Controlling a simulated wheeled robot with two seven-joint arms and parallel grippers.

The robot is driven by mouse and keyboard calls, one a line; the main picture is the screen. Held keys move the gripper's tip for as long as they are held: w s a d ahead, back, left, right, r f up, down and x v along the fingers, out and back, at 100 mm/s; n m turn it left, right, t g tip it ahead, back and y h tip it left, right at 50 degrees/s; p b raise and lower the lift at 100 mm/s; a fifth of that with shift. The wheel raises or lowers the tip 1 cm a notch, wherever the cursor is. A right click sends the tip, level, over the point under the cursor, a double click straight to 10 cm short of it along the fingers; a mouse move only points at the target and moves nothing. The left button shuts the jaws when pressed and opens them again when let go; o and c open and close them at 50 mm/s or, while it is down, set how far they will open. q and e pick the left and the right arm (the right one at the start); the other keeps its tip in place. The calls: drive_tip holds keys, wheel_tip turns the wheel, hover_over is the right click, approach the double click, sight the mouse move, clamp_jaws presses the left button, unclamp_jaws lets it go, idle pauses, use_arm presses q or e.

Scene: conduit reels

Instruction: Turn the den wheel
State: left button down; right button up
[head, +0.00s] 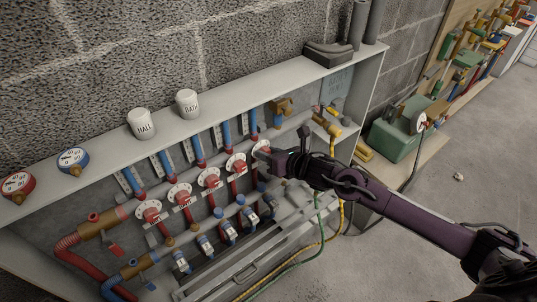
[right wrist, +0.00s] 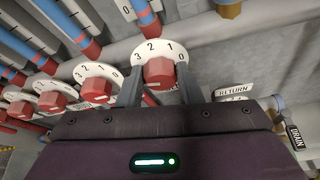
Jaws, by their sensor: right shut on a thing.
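A row of red wheels with white numbered dials runs along the manifold, with wheels at the left end (head: 149,210), the middle (head: 210,178) and second from right (head: 237,163). My right gripper (head: 268,156) is at the rightmost wheel (head: 260,147) and partly hides it. In the right wrist view, the fingers of my right gripper (right wrist: 158,88) are shut on either side of that red wheel (right wrist: 160,71), below its dial reading 3, 2, 1, 0. I cannot read which wheel is named den. My left gripper is not in view.
White HALL (head: 142,124) and BATH (head: 187,104) cups and a blue gauge (head: 73,161) stand on the shelf. Blue-capped valves (head: 229,230) sit below the wheels. RETURN (right wrist: 233,90) and DRAIN (right wrist: 295,137) tags hang nearby. A green case (head: 394,138) stands right.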

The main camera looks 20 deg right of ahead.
use_arm(q)
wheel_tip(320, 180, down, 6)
drive_tip(key=b, duration=0.5)
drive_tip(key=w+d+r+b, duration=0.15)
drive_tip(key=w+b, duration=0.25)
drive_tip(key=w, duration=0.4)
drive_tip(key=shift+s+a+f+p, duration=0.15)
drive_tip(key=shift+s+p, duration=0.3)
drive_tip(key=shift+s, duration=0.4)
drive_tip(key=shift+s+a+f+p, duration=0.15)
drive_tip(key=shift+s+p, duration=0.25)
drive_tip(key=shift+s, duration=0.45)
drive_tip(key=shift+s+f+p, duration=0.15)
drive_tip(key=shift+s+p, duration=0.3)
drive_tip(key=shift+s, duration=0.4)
use_arm(e)
drive_tip(key=shift+a+f+m+t+y, duration=0.2)
drive_tip(key=shift+m+t, duration=1.25)
drive_tip(key=shift+m, duration=4.25)
drive_tip(key=shift+d+f+m+t+y, duration=0.3)
drive_tip(key=shift+m+t, duration=1.2)
drive_tip(key=shift+m, duration=4.2)
drive_tip(key=shift+a+f+m+t+y, duration=0.4)
drive_tip(key=shift+m+t, duration=1.05)
drive_tip(key=shift+m, duration=4.25)
drive_tip(key=shift+d+f+h, duration=0.15)
drive_tip(key=shift+d+h, duration=0.05)
drive_tip(key=shift+h, duration=0.1)
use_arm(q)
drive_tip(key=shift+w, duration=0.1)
